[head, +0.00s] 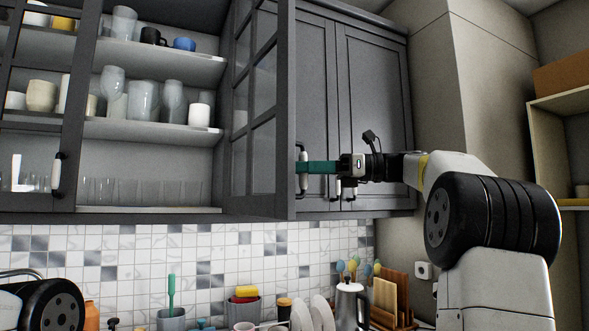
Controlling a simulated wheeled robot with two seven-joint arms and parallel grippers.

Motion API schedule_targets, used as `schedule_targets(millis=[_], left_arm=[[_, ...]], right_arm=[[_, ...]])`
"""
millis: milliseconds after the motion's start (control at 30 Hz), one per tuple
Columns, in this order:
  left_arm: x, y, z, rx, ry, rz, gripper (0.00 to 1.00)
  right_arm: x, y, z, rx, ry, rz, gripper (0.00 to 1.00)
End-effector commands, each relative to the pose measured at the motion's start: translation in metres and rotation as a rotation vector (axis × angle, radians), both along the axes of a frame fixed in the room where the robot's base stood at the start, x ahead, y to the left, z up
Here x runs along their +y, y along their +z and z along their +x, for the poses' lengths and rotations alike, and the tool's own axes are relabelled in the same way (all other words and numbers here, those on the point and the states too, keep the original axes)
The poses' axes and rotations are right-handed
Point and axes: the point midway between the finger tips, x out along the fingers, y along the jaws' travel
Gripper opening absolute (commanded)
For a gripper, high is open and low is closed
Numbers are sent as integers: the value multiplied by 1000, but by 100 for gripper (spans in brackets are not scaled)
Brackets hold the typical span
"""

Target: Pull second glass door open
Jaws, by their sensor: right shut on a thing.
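The second glass door (262,115), grey-framed with several panes, stands swung open, jutting out from the upper cabinet. Its white handle with black ends (303,172) is at the lower part of its front edge. My right gripper (308,168), with teal fingers, reaches in from the right and is shut on this handle. The other glass door (70,130) at the left has its own handle (57,174). Behind the open door, shelves (155,130) of glasses and cups are exposed. Of my left arm only a black part shows at the bottom left; its gripper is not in view.
Solid grey cabinet doors (375,95) are right of the open door, partly behind my right gripper. An open shelf unit (560,140) stands at the far right.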

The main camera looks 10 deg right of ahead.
Motion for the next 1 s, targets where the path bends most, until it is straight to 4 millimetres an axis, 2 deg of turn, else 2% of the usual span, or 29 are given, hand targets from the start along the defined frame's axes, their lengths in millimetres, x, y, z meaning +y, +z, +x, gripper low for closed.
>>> schedule_targets(millis=[267, 300, 400, 767, 867, 1000], left_arm=[[0, 0, 0, 0, 0, 0, 36], [0, 0, 0, 0, 0, 0, 36], [0, 0, 0, 0, 0, 0, 36], [0, 0, 0, 0, 0, 0, 36], [0, 0, 0, 0, 0, 0, 36], [0, 0, 0, 0, 0, 0, 36]], right_arm=[[1, 0, 2, -1, -3, 3, 0], [1, 0, 2, -1, -3, 3, 24], [1, 0, 1, 0, -2, 2, 41], [-3, 0, 0, 0, -3, 1, 41], [-15, 0, -1, 0, -4, 0, 41], [-40, -1, -6, 0, -5, 1, 41]])
